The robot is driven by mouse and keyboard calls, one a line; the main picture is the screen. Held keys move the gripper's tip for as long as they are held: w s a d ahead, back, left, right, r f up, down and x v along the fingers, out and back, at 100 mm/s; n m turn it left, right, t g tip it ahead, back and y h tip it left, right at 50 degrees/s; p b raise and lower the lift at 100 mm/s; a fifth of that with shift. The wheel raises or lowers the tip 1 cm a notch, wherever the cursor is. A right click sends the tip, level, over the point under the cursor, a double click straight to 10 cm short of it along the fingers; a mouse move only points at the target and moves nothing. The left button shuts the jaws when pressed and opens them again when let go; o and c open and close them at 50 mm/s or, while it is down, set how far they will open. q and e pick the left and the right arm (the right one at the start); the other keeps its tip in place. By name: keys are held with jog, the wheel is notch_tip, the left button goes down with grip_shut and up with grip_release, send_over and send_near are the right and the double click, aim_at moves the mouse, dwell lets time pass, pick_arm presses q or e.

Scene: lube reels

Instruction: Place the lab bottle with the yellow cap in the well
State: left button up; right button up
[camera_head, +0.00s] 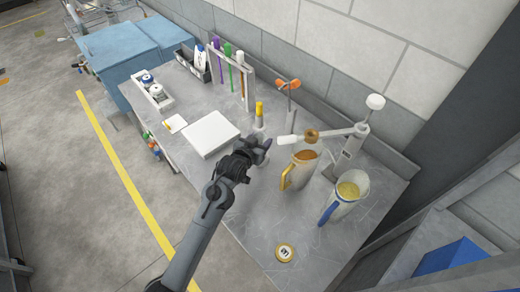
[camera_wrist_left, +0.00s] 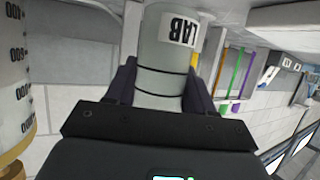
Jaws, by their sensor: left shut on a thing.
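The lab bottle with the yellow cap (camera_head: 259,108) stands out just beyond the fingers of my left gripper (camera_head: 262,146) in the head view. In the left wrist view its grey-white body (camera_wrist_left: 163,55) with a LAB label sits between the two dark fingers (camera_wrist_left: 158,90), which are shut on it. Its cap is not clear in that view. I cannot tell whether the bottle's base touches the table. I cannot make out for certain which thing is the well. My right gripper is not in view.
A white box (camera_head: 211,133) lies left of the bottle. A white tray (camera_head: 160,101) with small containers is further left. Two jugs, one with a yellow handle (camera_head: 285,181) and one with a blue handle (camera_head: 327,214), stand to the right. A round disc (camera_head: 286,253) lies at the front.

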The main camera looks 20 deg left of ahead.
pick_arm(q)
jog(key=shift+f, duration=2.15)
jog(key=shift+w, duration=0.1)
jog(key=shift+f, duration=0.2)
jog(key=o, duration=1)
jog(key=shift+r, duration=0.1)
